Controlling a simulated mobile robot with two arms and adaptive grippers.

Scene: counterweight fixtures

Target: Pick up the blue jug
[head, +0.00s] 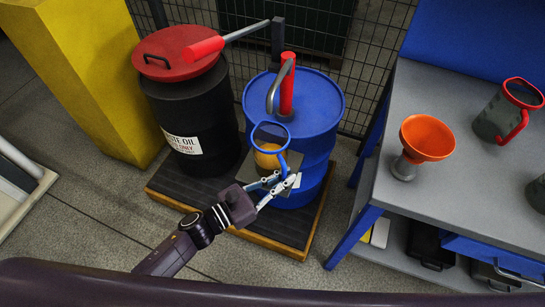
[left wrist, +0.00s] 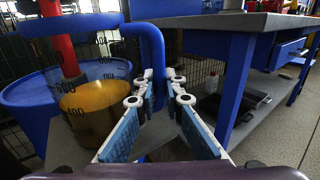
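The blue jug (head: 268,147) has a clear body, a blue rim and a blue handle, with amber liquid inside. It stands on a small grey plate (head: 258,176) at the front of the blue drum, below the pump spout. In the left wrist view the jug (left wrist: 92,105) fills the left side, and its handle stands just ahead of the fingertips. My right gripper is out of view.
The blue drum (head: 318,115) with a red pump (head: 287,85) and a black drum (head: 190,110) with a red lid stand on a dark pallet (head: 215,205). At right, a grey workbench (head: 470,190) holds an orange funnel (head: 427,138) and a red-handled jug (head: 500,115).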

